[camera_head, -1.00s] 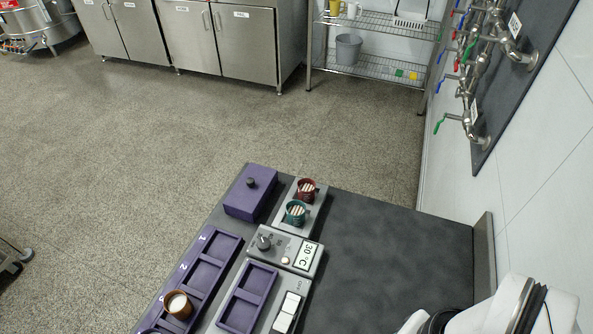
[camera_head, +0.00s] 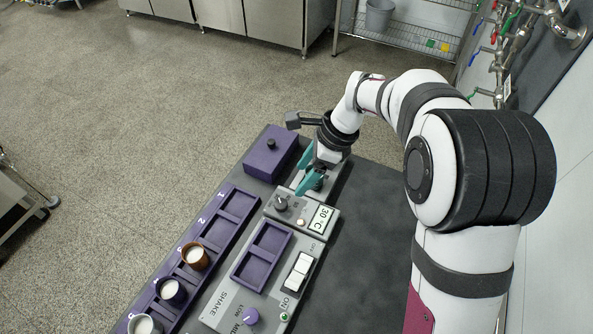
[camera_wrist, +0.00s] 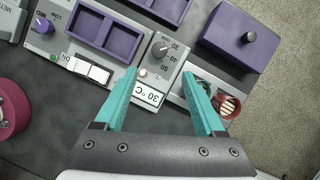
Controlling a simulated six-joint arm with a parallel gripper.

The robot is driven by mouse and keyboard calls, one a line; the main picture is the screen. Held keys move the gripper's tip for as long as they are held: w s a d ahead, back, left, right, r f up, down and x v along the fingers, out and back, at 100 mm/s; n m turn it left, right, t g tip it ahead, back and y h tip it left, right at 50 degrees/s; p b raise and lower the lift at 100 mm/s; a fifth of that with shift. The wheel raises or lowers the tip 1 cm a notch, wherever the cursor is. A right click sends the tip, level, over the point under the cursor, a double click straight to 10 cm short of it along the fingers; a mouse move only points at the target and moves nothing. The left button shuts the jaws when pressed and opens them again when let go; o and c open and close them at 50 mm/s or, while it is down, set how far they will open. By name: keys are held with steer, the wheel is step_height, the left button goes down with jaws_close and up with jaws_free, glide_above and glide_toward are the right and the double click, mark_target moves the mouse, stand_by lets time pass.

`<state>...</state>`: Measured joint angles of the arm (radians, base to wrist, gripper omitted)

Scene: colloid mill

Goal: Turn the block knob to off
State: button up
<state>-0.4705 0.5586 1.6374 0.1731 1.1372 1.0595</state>
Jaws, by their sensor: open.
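The block knob is a dark grey dial (camera_head: 281,202) on a grey control panel, beside a display reading 30 °C (camera_head: 321,217). In the wrist view the knob (camera_wrist: 160,48) has numbers around it, and its pointer setting is too small to read surely. My gripper (camera_head: 309,171) has teal fingers and hangs over the panel and the cup holder behind it. In the wrist view my gripper (camera_wrist: 159,73) is open and empty, its fingertips spread to either side of the panel, with the knob beyond them and between them. It is not touching the knob.
A purple box with a dark knob (camera_head: 263,165) stands close to the panel. A red cup (camera_wrist: 229,105) shows near the right finger. A purple shake knob (camera_head: 251,315), white switches (camera_head: 298,271) and purple racks with several cups lie nearby. The dark tabletop (camera_head: 362,205) at right is clear.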

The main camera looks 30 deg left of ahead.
mark_target(282, 203)
steer(key=x, duration=1.2)
steer(key=shift+d, duration=0.1)
steer(key=shift+r, duration=0.1)
jaws_close()
